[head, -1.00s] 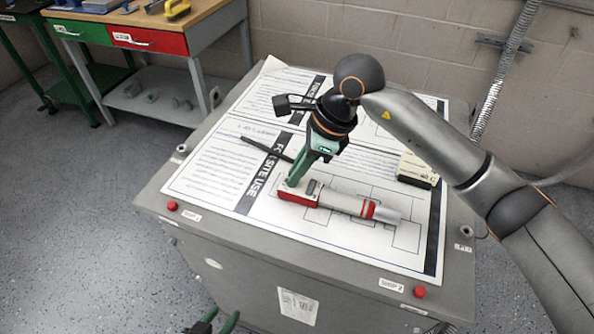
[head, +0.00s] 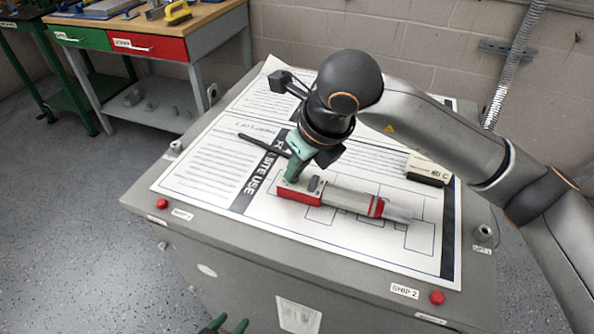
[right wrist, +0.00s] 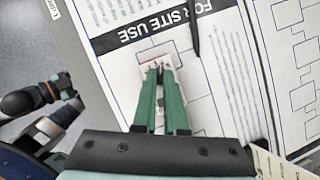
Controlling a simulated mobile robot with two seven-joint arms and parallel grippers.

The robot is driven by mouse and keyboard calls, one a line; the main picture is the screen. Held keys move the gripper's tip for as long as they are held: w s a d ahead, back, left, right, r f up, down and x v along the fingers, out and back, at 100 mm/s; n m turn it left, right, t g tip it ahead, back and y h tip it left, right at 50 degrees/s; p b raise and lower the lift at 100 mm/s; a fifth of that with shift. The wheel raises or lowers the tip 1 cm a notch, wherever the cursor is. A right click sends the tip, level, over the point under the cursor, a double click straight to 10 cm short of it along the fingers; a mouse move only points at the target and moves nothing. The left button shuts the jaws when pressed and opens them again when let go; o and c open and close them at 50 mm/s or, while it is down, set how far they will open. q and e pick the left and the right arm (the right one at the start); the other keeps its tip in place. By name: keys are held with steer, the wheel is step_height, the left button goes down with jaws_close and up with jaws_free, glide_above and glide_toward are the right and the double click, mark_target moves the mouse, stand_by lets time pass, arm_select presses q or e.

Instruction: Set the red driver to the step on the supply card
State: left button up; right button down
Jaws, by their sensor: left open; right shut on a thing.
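The red driver (head: 350,200) lies on the printed sheet on top of the grey cabinet. It has a red and white block at its left end, a pale barrel, a red band and a grey right end. My right gripper (head: 291,179) reaches down onto the block's left end and is shut on a small part there. The right wrist view shows its green fingers (right wrist: 157,68) close together at the block; they hide most of the driver. My left gripper (head: 225,327) shows only its green fingertips at the bottom edge, open and apart from the driver. No readable supply card or step mark shows.
A cream box (head: 428,169) sits right of the driver on the sheet. A black pen-like stick (head: 262,144) lies behind it. Red buttons (head: 437,297) mark the cabinet's front corners. A workbench (head: 150,40) stands at the back left.

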steer(key=shift+m, duration=0.3)
steer(key=c, duration=1)
jaws_free()
steer(key=shift+o, duration=0.2)
steer(key=v, duration=1.2)
steer(key=shift+s+r, duration=0.25)
steer(key=shift+r, duration=0.05)
steer(key=shift+s+f, duration=0.1)
